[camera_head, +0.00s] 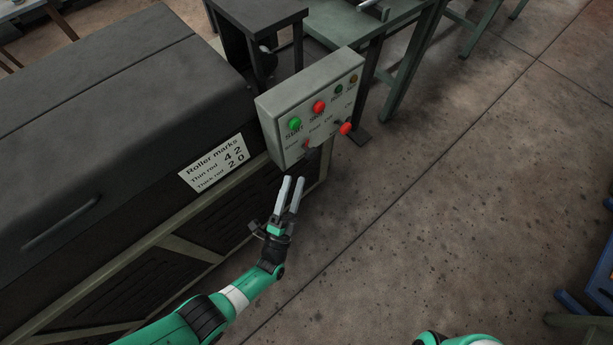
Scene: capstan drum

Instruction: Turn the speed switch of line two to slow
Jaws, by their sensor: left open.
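A grey control box (303,86) is mounted at the end of the dark machine. Its face carries a green button (294,123), a red button (319,107), two small lamps at upper right, a small switch knob (307,147) at lower left with faint labels around it, and a red knob (345,128) at lower right. The label text is too small to read surely. My left gripper (294,180) is open and empty, below the box and just short of the lower left knob, its fingers pointing up toward it. My right gripper is out of view; only green arm parts show at the bottom edge.
The dark machine housing (90,110) fills the left, with a white "Roller marks" sign (213,163) on its side. A dark stand (258,30) and green-grey table frames (410,60) are behind the box.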

